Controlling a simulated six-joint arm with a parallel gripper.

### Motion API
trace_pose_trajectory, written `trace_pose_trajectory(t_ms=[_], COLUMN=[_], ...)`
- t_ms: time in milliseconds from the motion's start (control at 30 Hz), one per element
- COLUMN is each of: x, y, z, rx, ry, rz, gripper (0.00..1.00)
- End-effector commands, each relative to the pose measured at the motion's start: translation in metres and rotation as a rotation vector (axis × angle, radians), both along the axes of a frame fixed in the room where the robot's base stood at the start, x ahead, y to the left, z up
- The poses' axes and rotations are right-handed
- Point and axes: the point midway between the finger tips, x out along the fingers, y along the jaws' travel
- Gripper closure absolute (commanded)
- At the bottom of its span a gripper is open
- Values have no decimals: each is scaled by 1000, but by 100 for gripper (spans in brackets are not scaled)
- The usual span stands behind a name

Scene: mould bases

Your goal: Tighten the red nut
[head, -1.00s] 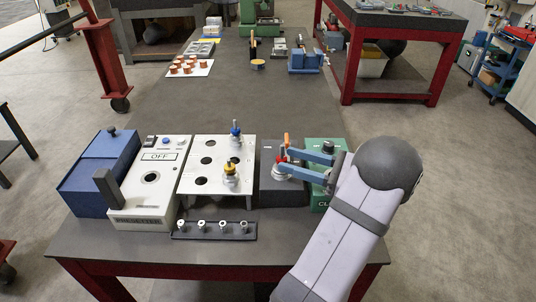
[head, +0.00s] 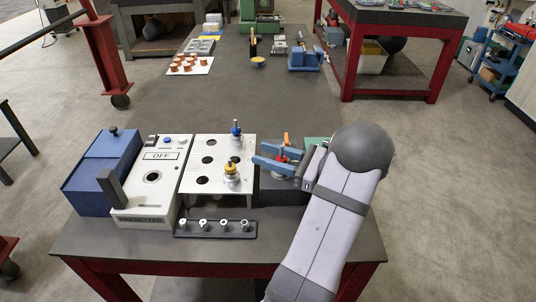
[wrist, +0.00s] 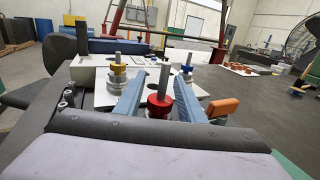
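The red nut (head: 282,158) sits on an upright threaded stud on the dark grey base (head: 275,190), right of the white plate. In the wrist view the red nut (wrist: 159,100) is near the middle, with the stud rising above it and a pale metal collar below. My gripper (head: 262,155) reaches in from the right, its two blue fingers passing either side of the nut. In the wrist view my gripper (wrist: 160,80) looks open, with narrow gaps beside the nut. Contact is hard to judge.
The white plate (head: 209,183) carries a blue-topped stud (head: 236,130) and a yellow-topped stud (head: 231,170). An orange handle (wrist: 222,108) stands close to my right finger. A rack (head: 190,232) with several small fittings lies in front. The OFF box (head: 150,190) is further left.

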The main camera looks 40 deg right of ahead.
Motion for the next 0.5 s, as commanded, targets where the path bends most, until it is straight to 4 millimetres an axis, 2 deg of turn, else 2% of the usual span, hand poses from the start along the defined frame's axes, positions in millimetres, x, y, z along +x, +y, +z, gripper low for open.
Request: trace_pose_trajectory(t_ms=[33, 133, 500], x=[0, 0, 0], y=[0, 0, -1], z=[0, 0, 1], rx=[0, 0, 2], ry=[0, 0, 2], rz=[0, 0, -41], gripper=[77, 100, 100])
